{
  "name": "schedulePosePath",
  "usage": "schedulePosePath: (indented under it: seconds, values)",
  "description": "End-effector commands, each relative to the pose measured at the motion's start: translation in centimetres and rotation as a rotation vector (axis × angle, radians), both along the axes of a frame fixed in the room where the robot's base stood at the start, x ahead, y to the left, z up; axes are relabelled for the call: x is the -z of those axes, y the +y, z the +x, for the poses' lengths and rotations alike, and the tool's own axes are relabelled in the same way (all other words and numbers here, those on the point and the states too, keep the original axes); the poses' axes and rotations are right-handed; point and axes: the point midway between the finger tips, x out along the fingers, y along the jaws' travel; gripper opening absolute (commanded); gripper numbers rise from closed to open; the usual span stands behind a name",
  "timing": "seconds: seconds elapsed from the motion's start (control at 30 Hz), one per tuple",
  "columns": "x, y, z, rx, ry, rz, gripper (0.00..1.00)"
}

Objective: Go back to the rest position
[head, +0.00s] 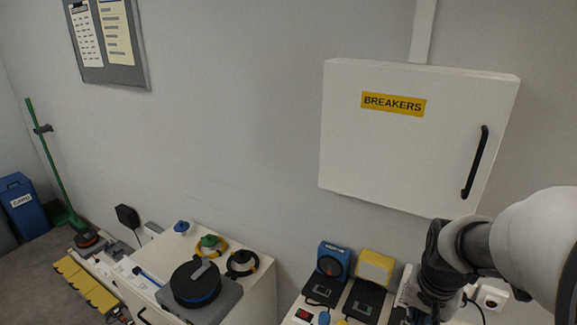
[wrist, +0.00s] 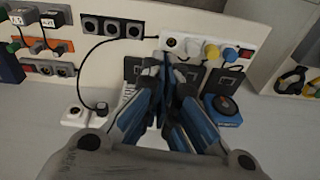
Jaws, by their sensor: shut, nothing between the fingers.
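My gripper (wrist: 172,62) is shut and empty in the wrist view, its blue and grey fingers together over the worktop. Its tips show in front of a white strip of knobs (wrist: 215,50), and they hide part of the dark pads behind. In the head view my gripper is at the lower right, below the white breaker box (head: 415,150). Its fingertips are not clearly visible there. The box door is closed, with a black handle on its right side.
A blue round-faced device (head: 333,261) and a yellow one (head: 374,268) stand left of my arm. A white cabinet (head: 255,265) carries a black disc (head: 195,283) and valves. A blue bin (head: 24,207) and a green broom (head: 48,160) are far left.

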Motion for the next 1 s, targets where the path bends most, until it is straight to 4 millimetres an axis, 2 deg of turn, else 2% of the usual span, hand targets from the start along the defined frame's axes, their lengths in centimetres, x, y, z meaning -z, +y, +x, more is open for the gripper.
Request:
schedulePosePath:
  seconds: [0.03, 0.2, 0.4, 0.5, 0.63, 1.0]
  values:
    - [-2.1, 1.7, -0.8, -0.060, -0.029, -0.014, 0.00]
    - [-6.7, 6.4, -4.7, -0.255, -0.093, -0.052, 0.00]
    - [-9.7, 10.4, -9.9, -0.465, -0.169, -0.093, 0.00]
    - [-10.2, 11.6, -12.0, -0.541, -0.196, -0.108, 0.00]
    - [-10.4, 12.3, -13.6, -0.600, -0.216, -0.118, 0.00]
    - [-10.5, 12.5, -14.0, -0.618, -0.223, -0.123, 0.00]
